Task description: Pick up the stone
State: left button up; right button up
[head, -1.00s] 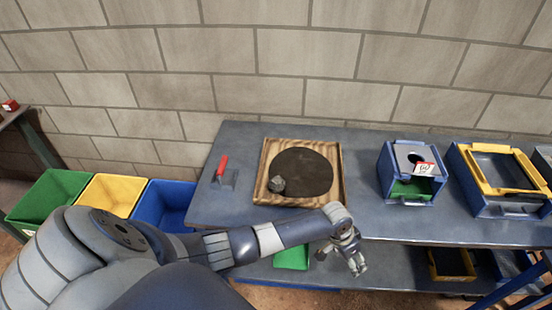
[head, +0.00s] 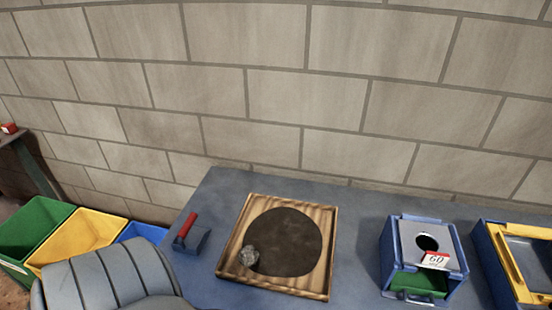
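The stone (head: 249,257) is a small grey rough lump in the head view. It lies on the lower left part of a dark round patch (head: 285,237) inside a square wooden tray (head: 318,283). The tray rests on the grey-blue table (head: 354,270). Nothing touches the stone. Only a grey ribbed part of my arm shows at the lower left edge of the picture. Neither gripper is in view.
A blue box (head: 453,285) with a round hole and a number card stands to the right, then a yellow and blue frame (head: 502,262). Green (head: 32,230) and yellow (head: 75,240) bins stand left. A block wall closes the back.

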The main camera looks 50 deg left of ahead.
aim_at(247, 256)
jog(key=i+u, duration=0.15)
jog(key=u, duration=0.3)
jog(key=i+u, duration=0.15)
jog(key=u, duration=0.3)
jog(key=i+l+u, duration=0.1)
jog(key=u, duration=0.35)
jog(key=l, duration=0.1)
